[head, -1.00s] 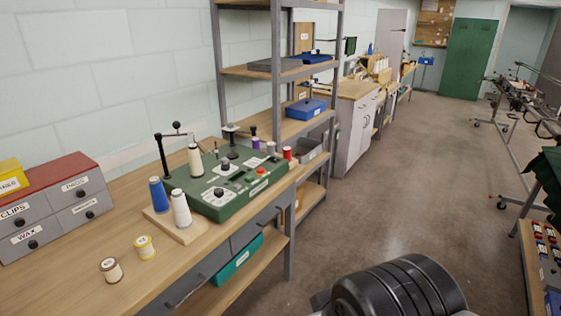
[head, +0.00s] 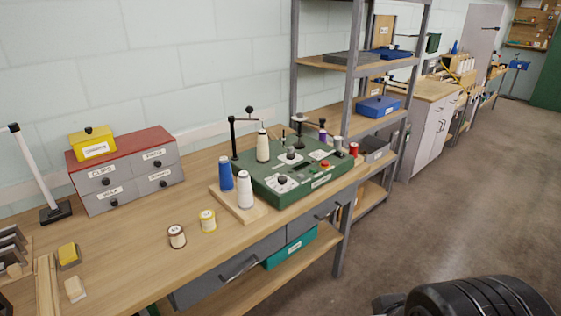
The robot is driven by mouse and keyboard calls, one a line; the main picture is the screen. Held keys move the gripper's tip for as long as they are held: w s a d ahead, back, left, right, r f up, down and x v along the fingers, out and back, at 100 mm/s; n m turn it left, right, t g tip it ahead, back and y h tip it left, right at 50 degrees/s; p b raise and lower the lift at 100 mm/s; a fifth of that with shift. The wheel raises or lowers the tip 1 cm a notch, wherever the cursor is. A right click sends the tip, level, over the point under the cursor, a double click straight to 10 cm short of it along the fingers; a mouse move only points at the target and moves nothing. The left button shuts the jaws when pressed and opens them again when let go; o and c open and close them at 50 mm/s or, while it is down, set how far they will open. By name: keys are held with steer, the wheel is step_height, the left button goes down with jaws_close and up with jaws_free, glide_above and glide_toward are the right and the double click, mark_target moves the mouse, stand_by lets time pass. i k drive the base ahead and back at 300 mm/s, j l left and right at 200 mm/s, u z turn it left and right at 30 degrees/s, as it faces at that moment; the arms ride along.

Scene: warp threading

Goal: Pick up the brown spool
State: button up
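The brown spool (head: 177,237) stands upright on the wooden workbench (head: 130,265), near its front edge. It is small, with a pale label on top and a brown rim. A yellow spool (head: 208,221) stands just to its right, apart from it. My gripper is not in the head view. Only a black rounded part of my own body shows at the bottom right, well away from the spool.
A wooden base with blue (head: 225,174) and white cones (head: 245,190) stands right of the spools, beside a green machine (head: 300,190). A drawer cabinet (head: 130,191) stands behind. Wooden pieces and a yellow block (head: 69,254) lie left. Bench around the brown spool is clear.

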mark_target(175, 233)
steer(key=i+j+z, duration=0.1)
steer(key=i+j, duration=0.3)
steer(key=j, duration=0.25)
steer(key=i+j+z, duration=0.25)
steer(key=i+j, duration=0.15)
steer(key=j, duration=0.3)
steer(key=i+j, duration=0.15)
steer(key=j, duration=0.2)
steer(key=z, duration=0.05)
